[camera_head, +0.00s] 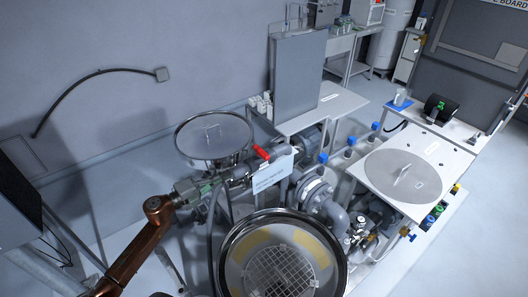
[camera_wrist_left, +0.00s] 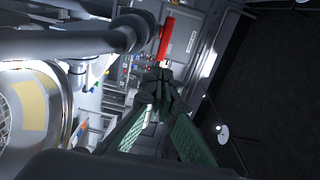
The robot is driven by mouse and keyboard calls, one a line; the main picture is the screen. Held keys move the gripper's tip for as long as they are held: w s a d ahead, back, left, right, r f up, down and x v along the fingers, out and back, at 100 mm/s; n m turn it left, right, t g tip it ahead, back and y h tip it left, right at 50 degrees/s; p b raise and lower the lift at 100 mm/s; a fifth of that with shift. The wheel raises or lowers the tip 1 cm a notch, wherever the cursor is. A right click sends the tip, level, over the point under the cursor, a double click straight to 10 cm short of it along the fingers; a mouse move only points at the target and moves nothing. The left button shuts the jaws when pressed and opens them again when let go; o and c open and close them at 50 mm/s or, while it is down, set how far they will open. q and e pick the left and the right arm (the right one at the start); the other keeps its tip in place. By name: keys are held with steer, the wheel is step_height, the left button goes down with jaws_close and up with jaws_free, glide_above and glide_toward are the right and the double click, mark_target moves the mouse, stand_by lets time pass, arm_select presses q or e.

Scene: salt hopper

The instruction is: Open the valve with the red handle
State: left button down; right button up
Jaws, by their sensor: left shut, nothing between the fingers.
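The red valve handle (camera_head: 262,153) sits on the grey pipework to the right of the round lidded hopper, with a pale label sheet just below it. In the left wrist view the red handle (camera_wrist_left: 165,38) stands just beyond the fingertips, near the top centre. My left gripper (camera_head: 213,185) is shut and empty, left of the handle and pointing toward it, below the hopper lid. Its green-padded fingers come together in the wrist view (camera_wrist_left: 160,85). A gap seems to remain between fingertips and handle. My right gripper is not in view.
The hopper lid (camera_head: 213,137) is above the left gripper. An open round sieve vessel (camera_head: 340,262) stands at the front. Pipes (camera_head: 318,195) and blue-capped valves crowd the right, beside a white table (camera_head: 375,185). The wall is behind.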

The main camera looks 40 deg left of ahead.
arm_select(q)
steer(key=p, duration=0.2)
glide_toward(262, 157)
steer(key=p+x, duration=0.1)
steer(key=x, duration=0.5)
steer(key=shift+w+f, duration=0.1)
steer(key=shift+w, duration=0.3)
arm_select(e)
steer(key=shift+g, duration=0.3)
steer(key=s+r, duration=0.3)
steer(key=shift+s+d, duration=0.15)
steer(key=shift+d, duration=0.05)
arm_select(q)
steer(key=shift+y, duration=0.3)
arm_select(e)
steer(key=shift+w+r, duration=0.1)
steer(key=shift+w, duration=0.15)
arm_select(q)
steer(key=shift+w+d+n+y+p, duration=0.15)
steer(key=shift+d+n+y+p, duration=0.1)
steer(key=shift+n+y+p, duration=0.2)
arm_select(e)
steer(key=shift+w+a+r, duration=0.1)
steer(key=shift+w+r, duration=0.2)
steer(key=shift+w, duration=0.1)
